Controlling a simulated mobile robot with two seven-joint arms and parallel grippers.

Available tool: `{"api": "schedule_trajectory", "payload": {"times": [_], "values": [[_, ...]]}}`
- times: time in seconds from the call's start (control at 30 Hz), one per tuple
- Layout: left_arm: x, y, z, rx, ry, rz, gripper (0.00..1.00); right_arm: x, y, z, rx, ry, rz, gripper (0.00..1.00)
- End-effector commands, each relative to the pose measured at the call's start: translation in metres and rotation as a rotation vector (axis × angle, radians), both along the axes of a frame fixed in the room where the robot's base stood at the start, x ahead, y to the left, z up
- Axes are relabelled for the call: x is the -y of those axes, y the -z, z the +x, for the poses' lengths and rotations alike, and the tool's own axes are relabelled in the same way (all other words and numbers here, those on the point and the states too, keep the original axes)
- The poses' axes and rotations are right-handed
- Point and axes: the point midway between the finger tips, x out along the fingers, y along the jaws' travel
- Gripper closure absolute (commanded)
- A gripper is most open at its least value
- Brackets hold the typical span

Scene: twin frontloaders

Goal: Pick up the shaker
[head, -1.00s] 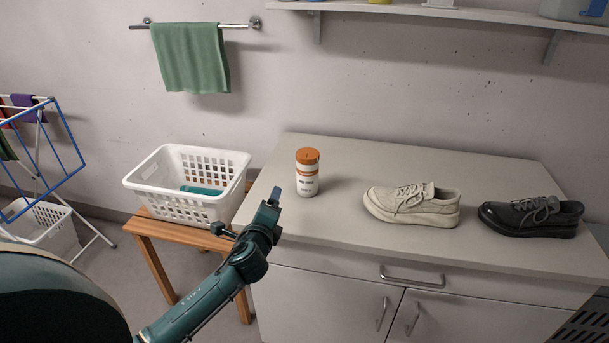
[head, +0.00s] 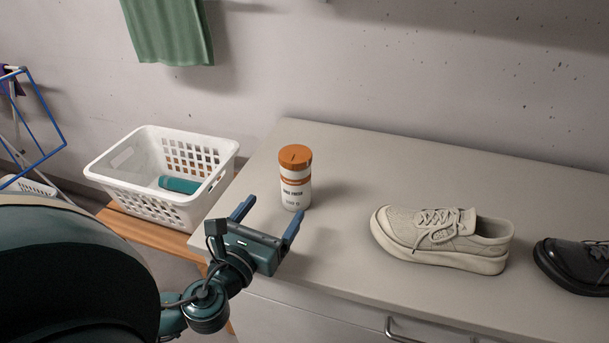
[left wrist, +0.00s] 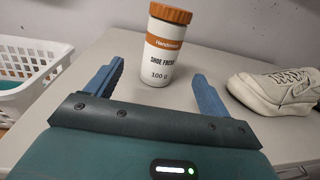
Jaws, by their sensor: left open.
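The shaker (head: 296,178) is a white cylinder with an orange lid and an orange band. It stands upright on the countertop near its left end. It also shows in the left wrist view (left wrist: 161,55), labelled "SHOE FRESH 100 g". My left gripper (head: 269,209) is open and empty, with blue fingers pointing toward the shaker. The shaker stands just beyond the fingertips, apart from them. In the left wrist view the shaker lies between the lines of the two fingers (left wrist: 158,76). My right gripper is not in view.
A cream shoe (head: 441,238) stands to the right of the shaker, with a black shoe (head: 578,264) beyond it. A white basket (head: 165,207) holding a teal item (head: 179,185) sits on a wooden stool left of the counter (head: 345,265). Behind the shaker is clear counter.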

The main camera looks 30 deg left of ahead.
Motion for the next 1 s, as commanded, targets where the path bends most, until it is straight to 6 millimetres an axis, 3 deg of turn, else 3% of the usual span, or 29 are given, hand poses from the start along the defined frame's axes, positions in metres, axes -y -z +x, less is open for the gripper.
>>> {"api": "schedule_trajectory", "payload": {"times": [0.33, 0.63, 1.0], "values": [[-0.008, -0.002, 0.058, 0.003, -0.002, -0.001, 0.19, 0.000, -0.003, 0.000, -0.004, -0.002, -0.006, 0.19], [-0.011, -0.001, 0.081, 0.002, -0.002, -0.003, 0.19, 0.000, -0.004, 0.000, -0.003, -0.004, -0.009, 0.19], [-0.014, -0.001, 0.126, 0.000, -0.001, -0.002, 0.19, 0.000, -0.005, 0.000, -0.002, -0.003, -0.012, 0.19]]}}
